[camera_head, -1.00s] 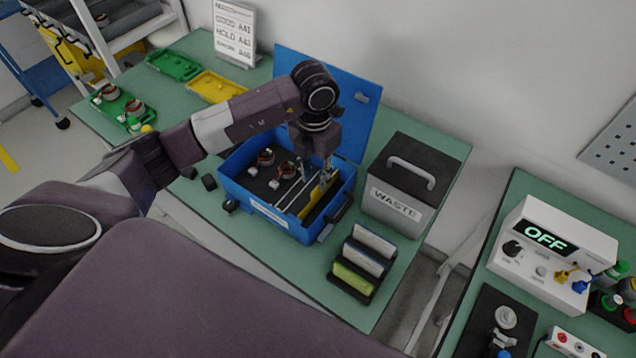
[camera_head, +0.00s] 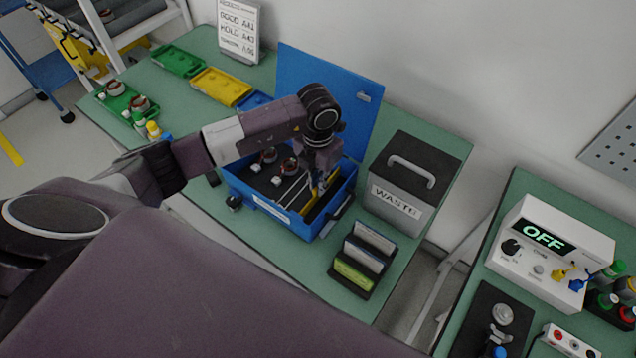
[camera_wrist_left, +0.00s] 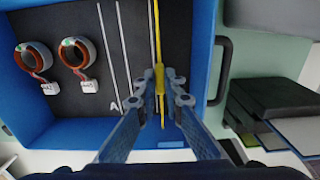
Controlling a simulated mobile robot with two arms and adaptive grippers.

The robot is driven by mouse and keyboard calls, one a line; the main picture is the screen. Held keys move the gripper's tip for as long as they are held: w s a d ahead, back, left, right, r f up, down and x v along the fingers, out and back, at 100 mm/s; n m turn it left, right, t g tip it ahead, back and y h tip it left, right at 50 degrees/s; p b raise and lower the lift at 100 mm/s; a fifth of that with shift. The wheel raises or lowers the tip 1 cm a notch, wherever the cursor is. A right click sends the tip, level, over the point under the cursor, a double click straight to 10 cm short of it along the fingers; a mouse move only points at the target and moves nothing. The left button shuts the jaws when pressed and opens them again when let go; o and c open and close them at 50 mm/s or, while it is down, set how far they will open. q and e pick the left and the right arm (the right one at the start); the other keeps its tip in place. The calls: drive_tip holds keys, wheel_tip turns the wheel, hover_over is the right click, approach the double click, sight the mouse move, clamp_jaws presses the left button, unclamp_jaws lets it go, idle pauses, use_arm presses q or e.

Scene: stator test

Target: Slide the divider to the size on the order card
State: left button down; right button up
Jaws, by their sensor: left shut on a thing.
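The blue case (camera_head: 262,208) stands open on the green table, its lid raised behind it. Inside, the yellow divider (camera_wrist_left: 160,78) stands to the right of several white lines on the dark floor, close beside the rightmost visible line in the wrist view. A letter A marks the floor by the left lines. My left gripper (camera_head: 318,184) reaches down into the case. Its fingertips (camera_wrist_left: 162,92) are shut on the divider, hiding part of it. Two copper-wound stators (camera_wrist_left: 73,53) lie left of the lines. I cannot tell which card is the order card.
A grey WASTE bin (camera_head: 400,208) stands right of the case, with a black card rack (camera_head: 352,289) in front of it. Green (camera_head: 180,60) and yellow (camera_head: 221,86) trays and a printed sign (camera_head: 239,28) are at the back left.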

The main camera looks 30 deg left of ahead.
use_arm(q)
drive_tip(key=a+b, duration=0.1)
drive_tip(key=a, duration=0.1)
drive_tip(key=a+b, duration=0.1)
drive_tip(key=a, duration=0.2)
drive_tip(key=w+a+b, duration=0.1)
drive_tip(key=a, duration=0.2)
drive_tip(key=shift+w+a+b, duration=0.1)
drive_tip(key=shift+a+b, duration=0.05)
drive_tip(key=shift+b, duration=0.2)
drive_tip(key=shift+a, duration=0.1)
drive_tip(key=c, duration=2)
unclamp_jaws()
drive_tip(key=shift+c, duration=0.2)
wheel_tip(320, 180, up, 12)
